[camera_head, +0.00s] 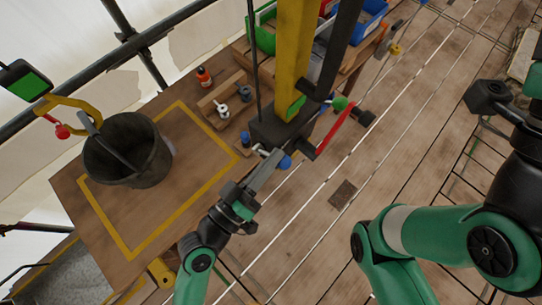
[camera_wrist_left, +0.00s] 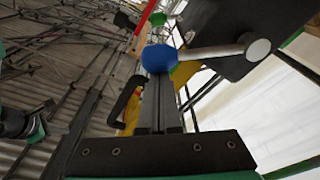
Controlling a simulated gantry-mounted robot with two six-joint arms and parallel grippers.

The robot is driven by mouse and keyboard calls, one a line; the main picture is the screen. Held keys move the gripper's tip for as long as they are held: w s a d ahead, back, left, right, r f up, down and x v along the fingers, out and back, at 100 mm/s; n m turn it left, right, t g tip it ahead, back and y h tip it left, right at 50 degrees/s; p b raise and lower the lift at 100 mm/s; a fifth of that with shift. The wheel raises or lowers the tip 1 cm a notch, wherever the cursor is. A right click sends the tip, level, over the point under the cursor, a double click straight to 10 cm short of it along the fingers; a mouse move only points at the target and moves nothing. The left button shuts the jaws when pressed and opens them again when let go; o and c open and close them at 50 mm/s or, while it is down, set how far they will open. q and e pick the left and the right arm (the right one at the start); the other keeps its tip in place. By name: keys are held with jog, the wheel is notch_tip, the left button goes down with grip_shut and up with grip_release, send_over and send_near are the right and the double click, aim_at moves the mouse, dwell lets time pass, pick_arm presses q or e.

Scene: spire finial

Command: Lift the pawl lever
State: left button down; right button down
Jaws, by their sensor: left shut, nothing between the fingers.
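The pawl lever is a metal rod with a blue ball knob (camera_head: 284,162) near the foot of the yellow mast. In the left wrist view the blue knob (camera_wrist_left: 158,58) is large, and its rod (camera_wrist_left: 208,52) runs right to a round metal end beside a dark plate. My left gripper (camera_head: 278,155) is shut and empty, its fingertips at the lever. In the left wrist view the gripper (camera_wrist_left: 160,88) points at the knob from below; whether they touch is unclear. My right arm shows at the right, but I make out no right gripper jaws.
A yellow mast (camera_head: 293,45) with a dark base box (camera_head: 283,128) stands behind the lever. A red crank arm (camera_head: 337,127) is to its right. A black bucket (camera_head: 128,165) stands on the wooden table (camera_head: 90,205); a yellow hook (camera_head: 72,103) hangs nearby. Plank floor lies right.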

pick_arm(q)
notch_tip(320, 180, up, 4)
jog(key=w+a+p, duration=0.2)
jog(key=f+b+v, duration=0.1)
jog(key=b+v, duration=0.1)
jog(key=v, duration=0.7)
jog(key=shift+s+b, duration=0.25)
jog(key=shift+b, duration=0.1)
jog(key=shift+d, duration=0.1)
